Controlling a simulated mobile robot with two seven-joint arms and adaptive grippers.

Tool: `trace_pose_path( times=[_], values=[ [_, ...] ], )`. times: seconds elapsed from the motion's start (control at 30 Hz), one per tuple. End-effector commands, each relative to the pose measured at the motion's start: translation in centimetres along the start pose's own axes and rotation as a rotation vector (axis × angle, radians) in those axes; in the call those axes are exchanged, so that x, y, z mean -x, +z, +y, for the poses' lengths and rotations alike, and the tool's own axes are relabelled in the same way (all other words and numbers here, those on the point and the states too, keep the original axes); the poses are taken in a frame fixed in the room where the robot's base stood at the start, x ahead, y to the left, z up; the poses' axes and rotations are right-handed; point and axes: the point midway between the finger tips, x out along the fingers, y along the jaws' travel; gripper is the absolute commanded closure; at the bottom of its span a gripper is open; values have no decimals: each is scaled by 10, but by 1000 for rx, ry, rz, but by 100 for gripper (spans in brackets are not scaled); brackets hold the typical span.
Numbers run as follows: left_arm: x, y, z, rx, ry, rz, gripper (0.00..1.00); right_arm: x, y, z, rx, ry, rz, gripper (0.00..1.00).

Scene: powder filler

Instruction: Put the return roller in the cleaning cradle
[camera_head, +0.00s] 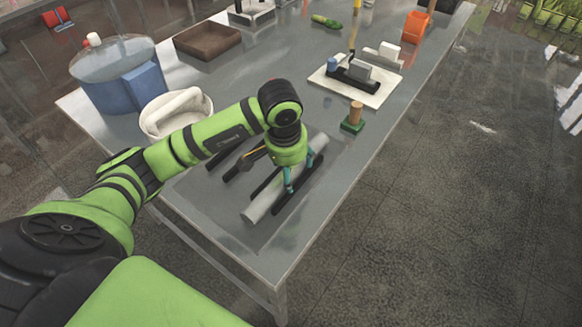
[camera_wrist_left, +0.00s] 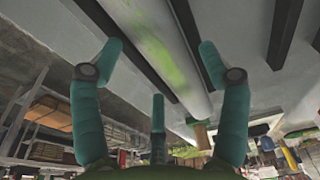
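The return roller, a long pale grey cylinder (camera_head: 259,207), lies along the near part of the grey table, between two black bars (camera_head: 299,186). In the left wrist view the roller (camera_wrist_left: 168,45) runs between my fingers, with a greenish tint on it. My left gripper (camera_head: 299,172) points down over it, open, with teal fingers on both sides; I cannot tell whether they touch it. A second pair of black bars (camera_head: 223,154) lies to the left, partly behind my arm, and looks empty. I cannot tell which pair is the cleaning cradle. My right gripper is not in view.
A white bucket (camera_head: 160,128) and a blue-grey tank (camera_head: 115,75) stand left of my arm. A wooden peg on a green base (camera_head: 352,123) stands beyond the roller. Further back are a white board with blocks (camera_head: 377,98) and a brown tray (camera_head: 207,42).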

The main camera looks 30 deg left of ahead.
Motion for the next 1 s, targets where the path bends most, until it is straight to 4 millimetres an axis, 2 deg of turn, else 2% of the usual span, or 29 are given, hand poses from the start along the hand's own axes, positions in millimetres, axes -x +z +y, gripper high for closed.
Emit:
trace_pose_path(
  times=[0.3, 0.5, 0.53, 0.57, 0.8, 1.0],
  values=[
    [2, 0, 0, 0, 0, 0, 22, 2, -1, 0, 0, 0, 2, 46],
    [17, -2, 0, 2, 1, -1, 22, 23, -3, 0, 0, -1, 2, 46],
    [19, -3, 0, 0, 1, 2, 22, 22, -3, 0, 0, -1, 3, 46],
    [21, -4, -1, 0, -2, 8, 22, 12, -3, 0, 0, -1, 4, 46],
    [74, -4, -1, -1, -3, 10, 22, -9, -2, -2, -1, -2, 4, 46],
    [114, -3, -1, -1, -3, 6, 22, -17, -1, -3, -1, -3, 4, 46]
  ],
)
